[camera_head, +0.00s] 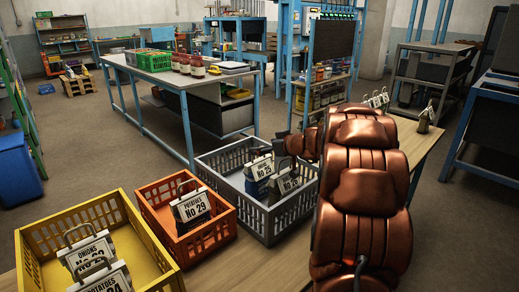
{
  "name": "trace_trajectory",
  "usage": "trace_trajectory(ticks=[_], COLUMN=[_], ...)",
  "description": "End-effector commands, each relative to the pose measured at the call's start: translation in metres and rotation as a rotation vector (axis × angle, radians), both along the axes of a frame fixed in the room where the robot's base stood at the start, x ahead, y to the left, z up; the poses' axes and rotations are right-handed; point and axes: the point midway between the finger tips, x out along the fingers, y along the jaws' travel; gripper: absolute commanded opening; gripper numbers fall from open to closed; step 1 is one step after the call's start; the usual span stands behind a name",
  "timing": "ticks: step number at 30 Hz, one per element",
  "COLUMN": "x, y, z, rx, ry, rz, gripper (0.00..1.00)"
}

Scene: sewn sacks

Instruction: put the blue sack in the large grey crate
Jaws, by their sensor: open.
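The large grey crate (225,192) stands on the wooden table, right of the orange crate. Inside it are two labelled sacks with handles. The left one is the blue sack (257,188), upright under its white label. My gripper (279,149) is open at the crate's far side, just above and behind the sacks. It appears apart from the blue sack's body, but its fingers are small and partly hidden by my copper-coloured arm. The arm also hides the crate's right side.
The orange crate (150,215) holds a sack (191,222) labelled Potatoes No 29. The yellow crate (148,262) at left holds labelled sacks, one Onions (88,252). Several sacks (378,98) stand on the table's far right, beyond my arm. A workbench (175,78) stands behind.

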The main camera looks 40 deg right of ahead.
Motion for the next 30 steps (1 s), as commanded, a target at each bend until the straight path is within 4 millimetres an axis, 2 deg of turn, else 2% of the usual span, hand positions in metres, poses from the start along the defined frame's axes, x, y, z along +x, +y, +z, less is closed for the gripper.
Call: trace_trajectory(ticks=[9, 15, 27, 29, 30], x=[-0.049, -0.07, -0.078, -0.077, -0.076], y=[-0.008, -0.011, -0.011, -0.004, 0.005], z=[0.023, 0.033, 0.037, 0.036, 0.035], rx=[-0.005, -0.003, -0.002, 0.004, 0.012], ry=[-0.007, -0.007, -0.004, 0.002, 0.013], rz=[-0.003, -0.003, 0.001, 0.009, 0.022], gripper=[0.92, 0.92, 0.92, 0.92, 0.92])
